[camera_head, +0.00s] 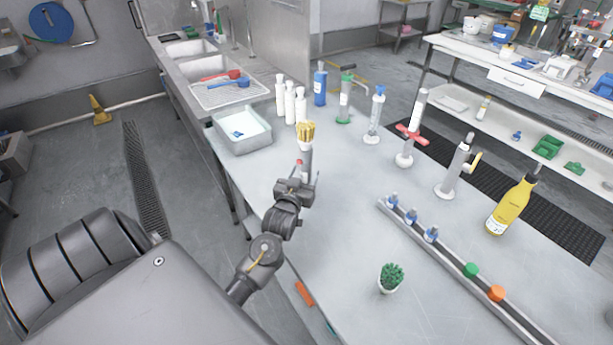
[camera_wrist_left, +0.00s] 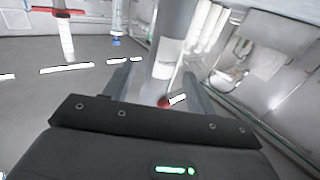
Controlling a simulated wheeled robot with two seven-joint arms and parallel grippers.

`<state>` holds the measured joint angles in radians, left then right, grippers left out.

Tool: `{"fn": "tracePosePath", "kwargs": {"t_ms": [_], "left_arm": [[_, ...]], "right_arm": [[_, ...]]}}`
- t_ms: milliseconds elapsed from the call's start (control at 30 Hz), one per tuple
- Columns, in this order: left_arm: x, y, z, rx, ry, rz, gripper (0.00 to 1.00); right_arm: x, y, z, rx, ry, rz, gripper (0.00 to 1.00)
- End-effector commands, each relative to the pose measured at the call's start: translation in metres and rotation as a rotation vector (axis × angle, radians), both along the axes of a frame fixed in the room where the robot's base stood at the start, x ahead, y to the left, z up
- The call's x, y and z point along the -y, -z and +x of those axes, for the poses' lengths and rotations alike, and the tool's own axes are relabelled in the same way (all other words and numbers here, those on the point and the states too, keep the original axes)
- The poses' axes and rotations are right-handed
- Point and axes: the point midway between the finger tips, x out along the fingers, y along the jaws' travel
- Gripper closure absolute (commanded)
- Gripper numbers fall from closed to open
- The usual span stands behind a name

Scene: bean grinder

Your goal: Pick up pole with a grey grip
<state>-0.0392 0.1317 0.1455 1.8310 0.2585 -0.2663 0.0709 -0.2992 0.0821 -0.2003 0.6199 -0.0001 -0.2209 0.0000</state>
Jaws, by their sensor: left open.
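In the left wrist view a grey cylinder with a white lower part (camera_wrist_left: 172,38) rises beyond and between the open fingers (camera_wrist_left: 160,82), seemingly untouched. A small red and white piece (camera_wrist_left: 164,102) shows between the fingers. No pole is clearly marked by a grey grip; a pale grey grinder-like tool (camera_head: 455,168) with a side handle stands further right. My right gripper is out of view.
White bottles (camera_head: 290,105), a blue bottle (camera_head: 320,85) and a red-handled tool (camera_head: 408,135) stand behind on the table. A metal basin (camera_head: 243,130) is at the left. A rack (camera_head: 470,268), a cactus (camera_head: 390,277) and a yellow bottle (camera_head: 512,205) are to the right.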

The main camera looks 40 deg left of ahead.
Motion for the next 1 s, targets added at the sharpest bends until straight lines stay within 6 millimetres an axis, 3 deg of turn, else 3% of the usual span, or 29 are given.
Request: {"fn": "tracePosePath", "kwargs": {"t_ms": [133, 467, 767, 1000], "left_arm": [[-0.001, -0.002, 0.006, 0.001, 0.002, 0.000, 0.43], [-0.018, 0.000, 0.045, 0.000, 0.001, 0.000, 0.43], [-0.019, 0.002, 0.048, 0.000, 0.002, 0.000, 0.43], [-0.019, 0.002, 0.048, 0.000, 0.002, 0.000, 0.75]], "right_arm": [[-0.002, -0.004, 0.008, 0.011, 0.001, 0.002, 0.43], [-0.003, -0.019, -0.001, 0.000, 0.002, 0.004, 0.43], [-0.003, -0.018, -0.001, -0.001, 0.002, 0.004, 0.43], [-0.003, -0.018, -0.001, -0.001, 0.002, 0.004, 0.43]]}}
